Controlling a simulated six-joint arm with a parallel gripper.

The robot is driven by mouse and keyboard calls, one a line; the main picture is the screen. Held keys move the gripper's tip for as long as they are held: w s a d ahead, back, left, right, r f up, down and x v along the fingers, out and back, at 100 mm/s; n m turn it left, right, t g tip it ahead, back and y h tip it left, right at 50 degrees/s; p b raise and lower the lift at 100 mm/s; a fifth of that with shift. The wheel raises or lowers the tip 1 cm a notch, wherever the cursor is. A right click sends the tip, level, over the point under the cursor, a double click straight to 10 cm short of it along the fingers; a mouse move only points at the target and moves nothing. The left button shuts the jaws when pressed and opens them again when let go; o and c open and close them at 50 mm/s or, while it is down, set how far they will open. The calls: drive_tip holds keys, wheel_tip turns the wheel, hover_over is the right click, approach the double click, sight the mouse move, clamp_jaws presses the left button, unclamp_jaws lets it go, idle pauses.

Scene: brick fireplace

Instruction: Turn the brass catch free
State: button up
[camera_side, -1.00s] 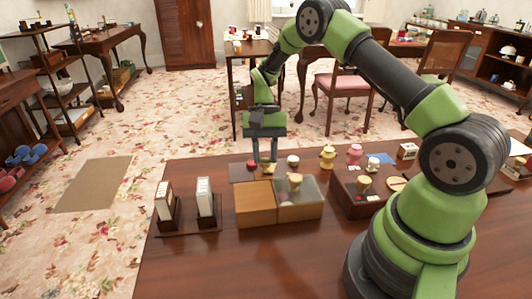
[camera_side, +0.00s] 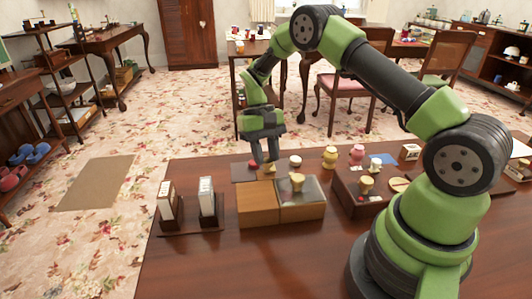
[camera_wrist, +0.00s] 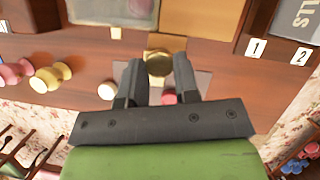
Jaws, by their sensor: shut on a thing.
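A round brass piece (camera_wrist: 159,65), apparently the catch, sits between my fingertips in the wrist view. My gripper (camera_wrist: 157,72) is shut on it, one finger on each side. In the side view my gripper (camera_side: 265,160) reaches down, slightly tilted, behind the wooden box with its glass-topped half. There the brass piece (camera_side: 270,169) is small and partly hidden by the fingers. How far the catch is turned cannot be told.
The wooden box (camera_side: 256,219) stands in front of my gripper. A red knob (camera_side: 252,164) and a white knob (camera_side: 295,161) flank it. A yellow knob (camera_side: 330,157) and a pink knob (camera_side: 356,153) stand to the right. A book rack (camera_side: 190,229) is at the left.

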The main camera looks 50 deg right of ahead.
drive_tip(key=o, duration=0.9)
drive_tip(key=v, duration=1)
